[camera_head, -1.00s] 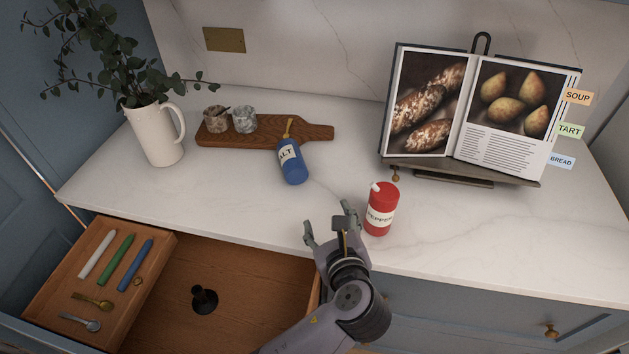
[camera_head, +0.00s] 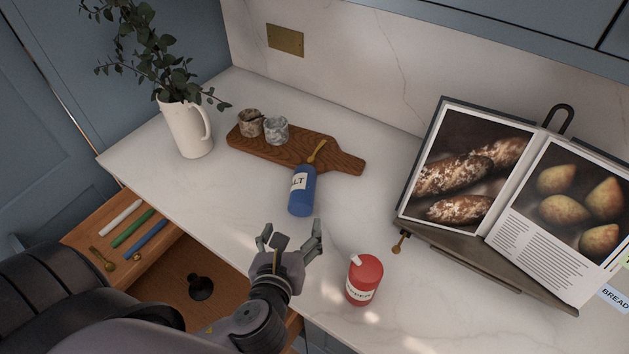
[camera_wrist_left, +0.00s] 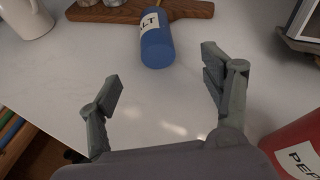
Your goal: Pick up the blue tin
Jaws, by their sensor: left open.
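The blue tin (camera_head: 302,194), with a white label ending in "LT", lies on the white counter with its top end near the wooden board. It also shows in the left wrist view (camera_wrist_left: 156,45), ahead of the fingers and between their lines. My left gripper (camera_head: 291,238) is open and empty over the counter, just in front of the tin's near end and apart from it. In the left wrist view its two fingers (camera_wrist_left: 160,92) are spread wide with bare counter between them. My right gripper is not in view.
A red pepper tin (camera_head: 364,280) stands close to the right of my left gripper. A wooden board (camera_head: 343,170) with two small pots lies behind the blue tin. A cookbook on a stand (camera_head: 470,252) is at right, a white jug (camera_head: 184,130) at left. An open drawer (camera_head: 170,275) is below.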

